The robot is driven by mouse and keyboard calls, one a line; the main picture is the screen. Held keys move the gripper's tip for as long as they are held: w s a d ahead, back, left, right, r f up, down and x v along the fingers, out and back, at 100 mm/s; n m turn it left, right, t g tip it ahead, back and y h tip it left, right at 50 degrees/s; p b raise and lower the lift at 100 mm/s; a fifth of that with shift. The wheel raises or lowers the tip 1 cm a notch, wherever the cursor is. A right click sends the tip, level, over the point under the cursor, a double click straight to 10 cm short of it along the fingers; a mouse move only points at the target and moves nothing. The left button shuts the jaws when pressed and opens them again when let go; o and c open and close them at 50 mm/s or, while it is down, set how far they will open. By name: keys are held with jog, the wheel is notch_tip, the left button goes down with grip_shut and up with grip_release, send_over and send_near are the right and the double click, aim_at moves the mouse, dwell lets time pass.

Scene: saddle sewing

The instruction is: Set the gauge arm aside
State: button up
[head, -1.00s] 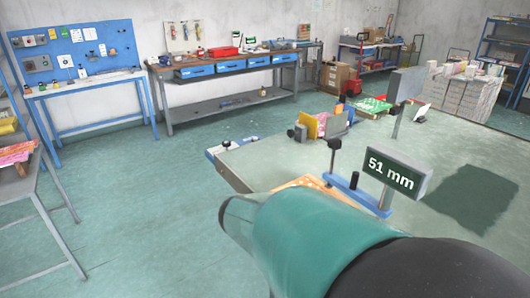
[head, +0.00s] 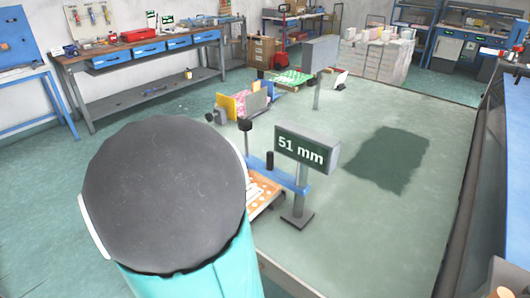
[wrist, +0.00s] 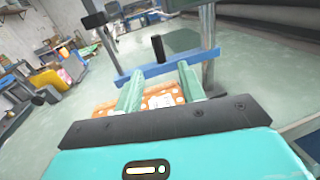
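The gauge arm shows as a blue bar (head: 289,179) with a black upright peg, beside the grey display (head: 305,150) reading 51 mm. In the wrist view the blue bar (wrist: 150,73) crosses just beyond my fingertips, its black peg (wrist: 157,48) standing ahead of the gap between them. My gripper (wrist: 161,72) is open, its two green fingers apart with nothing held. An orange white-dotted piece (wrist: 108,107) lies below and beyond the fingers; part of it also shows in the head view (head: 263,193). In the head view my arm hides the gripper.
A black-knobbed post (head: 245,126) stands left of the bar. A grey box on a post (head: 318,55) rises behind. The table's right part is clear.

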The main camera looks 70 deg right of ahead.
jog(key=x, duration=1.3)
jog(key=shift+s+d, duration=0.15)
jog(key=shift+d, duration=0.2)
jog(key=shift+r, duration=0.1)
jog(key=shift+c, duration=0.4)
grip_shut()
